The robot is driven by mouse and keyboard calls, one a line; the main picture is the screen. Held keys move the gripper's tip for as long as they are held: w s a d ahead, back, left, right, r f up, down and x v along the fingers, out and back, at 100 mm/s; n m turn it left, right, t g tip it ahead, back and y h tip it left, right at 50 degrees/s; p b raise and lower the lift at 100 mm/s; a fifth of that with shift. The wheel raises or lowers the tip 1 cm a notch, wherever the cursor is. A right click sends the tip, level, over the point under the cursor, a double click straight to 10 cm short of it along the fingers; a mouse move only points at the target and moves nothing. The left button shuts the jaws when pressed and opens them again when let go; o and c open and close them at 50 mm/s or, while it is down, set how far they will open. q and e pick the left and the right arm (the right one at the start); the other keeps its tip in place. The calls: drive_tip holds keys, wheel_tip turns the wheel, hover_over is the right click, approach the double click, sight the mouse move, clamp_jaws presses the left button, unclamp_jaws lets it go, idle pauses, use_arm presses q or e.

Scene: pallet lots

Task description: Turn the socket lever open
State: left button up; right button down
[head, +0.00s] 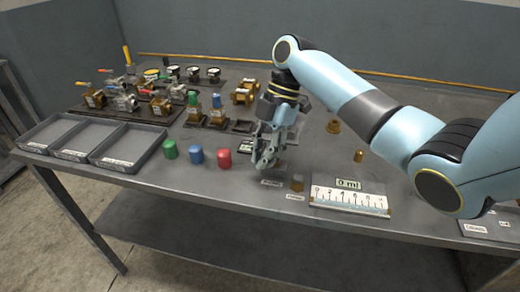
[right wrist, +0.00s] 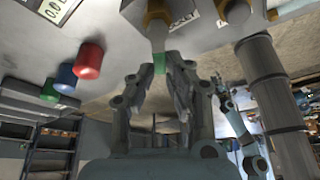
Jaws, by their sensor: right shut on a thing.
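My right gripper (head: 264,163) points down at the table's front middle, with its fingers close together. In the right wrist view its fingers (right wrist: 165,85) are closed about the green end of a pale piece (right wrist: 159,40) with a brownish collar. I cannot tell for certain whether this green-ended piece is the socket lever. Its contact with the fingers is partly hidden. The head view does not show my left gripper. A small pale blue arm (right wrist: 240,128) shows in the right wrist view, but its jaws are too small to read.
Green (head: 169,149), blue (head: 196,155) and red (head: 224,158) caps stand left of the right gripper. A small amber cylinder (head: 297,183) and a white scale board (head: 349,199) are to its right. Grey trays (head: 128,148) and several valves (head: 160,103) occupy the left.

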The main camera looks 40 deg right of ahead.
drive_tip(key=n, duration=0.1)
drive_tip(key=s+n+g, duration=0.1)
drive_tip(key=n, duration=0.1)
drive_tip(key=shift+d+r+n+h, duration=0.1)
drive_tip(key=shift+d+n+h, duration=0.05)
drive_tip(key=shift+n+h, duration=0.15)
drive_tip(key=shift+s+d+n+g+h, duration=0.2)
drive_tip(key=shift+s+n+g, duration=0.1)
drive_tip(key=shift+n, duration=0.5)
drive_tip(key=shift+s+d+n+g+h, duration=0.1)
drive_tip(key=shift+s+d+n+g, duration=0.15)
drive_tip(key=shift+n, duration=0.55)
drive_tip(key=shift+a, duration=0.1)
drive_tip(key=c, duration=1.3)
unclamp_jaws()
drive_tip(key=shift+c, duration=0.2)
